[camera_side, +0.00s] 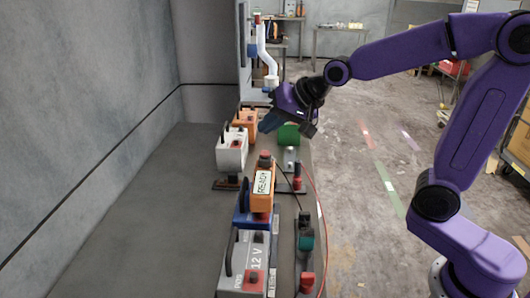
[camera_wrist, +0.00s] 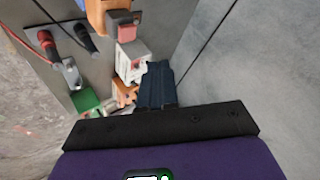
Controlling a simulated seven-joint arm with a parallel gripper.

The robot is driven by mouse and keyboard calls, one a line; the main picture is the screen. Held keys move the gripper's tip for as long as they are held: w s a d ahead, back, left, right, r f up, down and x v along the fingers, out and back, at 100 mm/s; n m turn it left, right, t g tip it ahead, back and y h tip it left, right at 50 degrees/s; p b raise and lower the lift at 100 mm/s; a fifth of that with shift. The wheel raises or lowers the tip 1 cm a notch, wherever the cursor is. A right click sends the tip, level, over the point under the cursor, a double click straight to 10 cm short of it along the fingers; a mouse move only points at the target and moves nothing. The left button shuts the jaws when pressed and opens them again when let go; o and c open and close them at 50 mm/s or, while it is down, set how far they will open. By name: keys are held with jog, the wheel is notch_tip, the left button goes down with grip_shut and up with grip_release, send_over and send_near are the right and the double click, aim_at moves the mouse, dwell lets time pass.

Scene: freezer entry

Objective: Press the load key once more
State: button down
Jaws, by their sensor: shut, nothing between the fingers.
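An orange tester (camera_side: 262,197) with a white label reading READY stands on the bench in the side view. A red block (camera_side: 265,155), perhaps the load key, sits at its top. An orange body (camera_wrist: 98,14) with a red-and-dark block (camera_wrist: 122,26) shows at the top of the wrist view. My gripper (camera_side: 265,127) is shut and empty, beyond the tester and above the bench, apart from the tester. Its dark blue fingers (camera_wrist: 157,70) are together in the wrist view. A grey 12 V battery (camera_side: 243,262) stands at the near end.
A white box (camera_side: 231,152), an orange box (camera_side: 246,119) and a green object (camera_side: 289,136) stand near my gripper. A red clamp (camera_side: 297,183) and a teal clamp (camera_side: 306,240) with cables lie along the right edge. The bench's left side (camera_side: 150,210) is clear, beside a grey wall.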

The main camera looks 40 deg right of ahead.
jog(key=shift+f, duration=1.6)
jog(key=shift+f, duration=0.1)
dwell(0.8)
jog(key=shift+f, duration=0.35)
jog(key=shift+f, duration=0.45)
dwell(0.9)
jog(key=shift+r, duration=0.9)
jog(key=shift+r, duration=2.5)
